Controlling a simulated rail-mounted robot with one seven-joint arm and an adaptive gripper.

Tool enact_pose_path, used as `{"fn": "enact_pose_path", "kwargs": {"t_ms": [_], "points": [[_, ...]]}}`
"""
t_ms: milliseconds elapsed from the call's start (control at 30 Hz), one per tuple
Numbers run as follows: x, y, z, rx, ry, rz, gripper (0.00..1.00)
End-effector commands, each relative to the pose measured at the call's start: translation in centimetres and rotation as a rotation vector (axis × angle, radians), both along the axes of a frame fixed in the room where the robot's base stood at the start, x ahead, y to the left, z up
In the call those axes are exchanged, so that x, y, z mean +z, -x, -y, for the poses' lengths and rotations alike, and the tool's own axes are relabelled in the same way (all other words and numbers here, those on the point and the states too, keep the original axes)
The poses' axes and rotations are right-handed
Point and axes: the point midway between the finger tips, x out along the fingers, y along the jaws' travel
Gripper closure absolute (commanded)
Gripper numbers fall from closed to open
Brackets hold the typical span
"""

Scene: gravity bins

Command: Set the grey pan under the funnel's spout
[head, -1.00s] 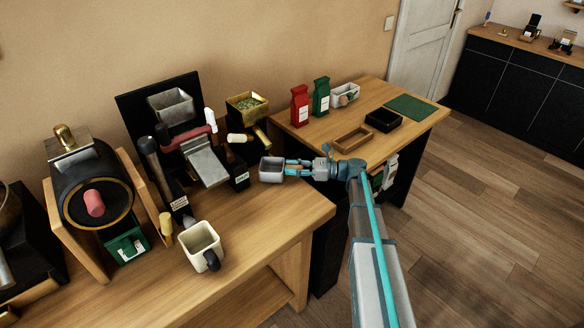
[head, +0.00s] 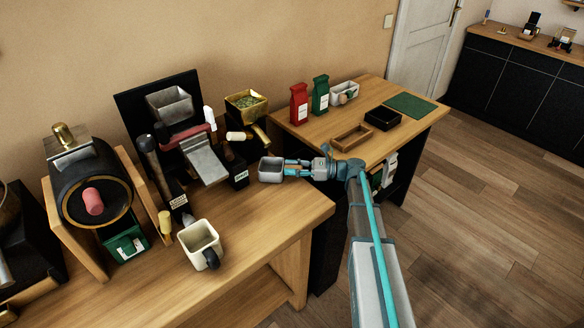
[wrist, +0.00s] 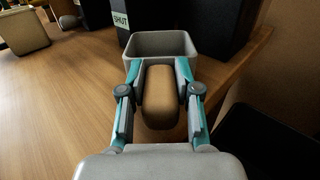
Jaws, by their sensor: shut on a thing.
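The grey pan (head: 271,170) is a small square open box near the right end of the long wooden bench. It also shows in the wrist view (wrist: 160,42), empty as far as I can see, with a rounded brown handle (wrist: 160,98). My gripper (head: 289,168) is shut on this handle, and the pan is upright. I cannot tell whether it touches the bench. A brass funnel (head: 246,103) with green bits inside stands behind the pan, up and to the left. A slanting brass piece (head: 262,138), perhaps its spout, is apart from the pan.
A black block labelled SHUT (wrist: 120,19) stands close to the pan. Left are a grey hopper (head: 170,104), a metal chute (head: 207,166) and a cream mug (head: 202,243). The right table holds red (head: 299,105) and green bags (head: 320,96) and trays.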

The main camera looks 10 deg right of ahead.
Motion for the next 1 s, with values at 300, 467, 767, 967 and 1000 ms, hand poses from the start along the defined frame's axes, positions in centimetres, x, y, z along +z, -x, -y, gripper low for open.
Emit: {"fn": "enact_pose_path", "kwargs": {"t_ms": [300,467,767,967,1000], "points": [[-0.38,0.00,0.00,0.000,-0.001,0.000,0.64],[-0.36,0.00,0.00,0.000,0.000,0.000,0.38],[-0.39,-0.01,0.00,0.000,0.000,0.000,0.38],[-0.38,0.04,0.20,-0.001,0.000,0.000,0.38],[-0.38,0.08,0.39,-0.001,0.000,0.000,0.38]]}}
